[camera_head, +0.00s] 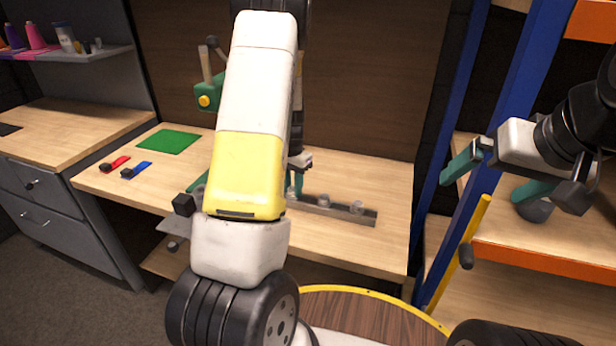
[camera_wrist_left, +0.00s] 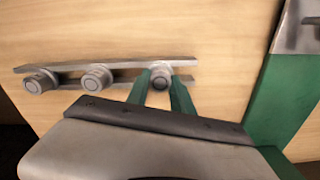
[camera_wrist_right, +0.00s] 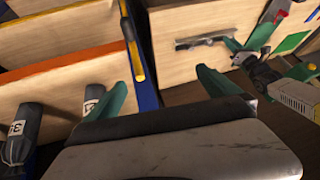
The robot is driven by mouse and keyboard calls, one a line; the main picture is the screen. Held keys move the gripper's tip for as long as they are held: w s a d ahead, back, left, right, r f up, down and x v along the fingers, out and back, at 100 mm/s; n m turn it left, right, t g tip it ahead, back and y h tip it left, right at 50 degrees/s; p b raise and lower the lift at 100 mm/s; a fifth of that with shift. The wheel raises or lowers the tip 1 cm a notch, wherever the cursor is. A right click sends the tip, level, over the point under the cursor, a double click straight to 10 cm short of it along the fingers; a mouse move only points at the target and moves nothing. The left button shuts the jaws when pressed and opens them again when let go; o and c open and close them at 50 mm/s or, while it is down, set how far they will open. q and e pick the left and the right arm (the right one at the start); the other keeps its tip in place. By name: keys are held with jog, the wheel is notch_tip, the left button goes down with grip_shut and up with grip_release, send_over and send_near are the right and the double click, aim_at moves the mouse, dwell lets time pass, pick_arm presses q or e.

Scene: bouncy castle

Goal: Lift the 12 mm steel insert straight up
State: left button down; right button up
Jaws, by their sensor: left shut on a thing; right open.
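A grey steel rail (camera_head: 368,218) lies on the wooden workbench and carries round steel inserts. In the left wrist view, two inserts, at the far left (camera_wrist_left: 38,83) and middle (camera_wrist_left: 96,78), stand free in the rail. My left gripper (camera_wrist_left: 160,82) is shut on the steel insert at the rail's right end (camera_wrist_left: 161,74), its green fingers on either side. This insert appears still at rail level; no size marking is readable. In the head view my left arm partly hides that end. My right gripper (camera_head: 498,175) is open and empty, away to the right by the shelving.
A green mat (camera_head: 168,142), a red piece (camera_head: 116,163) and a blue piece (camera_head: 138,170) lie on the bench's left part. A green tool (camera_head: 212,90) stands behind my left arm. A blue upright (camera_head: 500,120) and yellow bar (camera_head: 474,230) are near my right gripper.

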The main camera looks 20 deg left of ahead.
aim_at(293, 191)
pick_arm(q)
jog(key=shift+r, duration=0.4)
jog(key=r, duration=0.1)
jog(key=s+r, duration=0.1)
jog(key=shift+d+r, duration=0.25)
jog(key=shift+r, duration=0.1)
jog(key=s+d+r, duration=0.1)
jog(key=s+d, duration=0.5)
jog(key=s, duration=0.7)
jog(key=shift+s, duration=0.3)
jog(key=shift+d+r, duration=0.1)
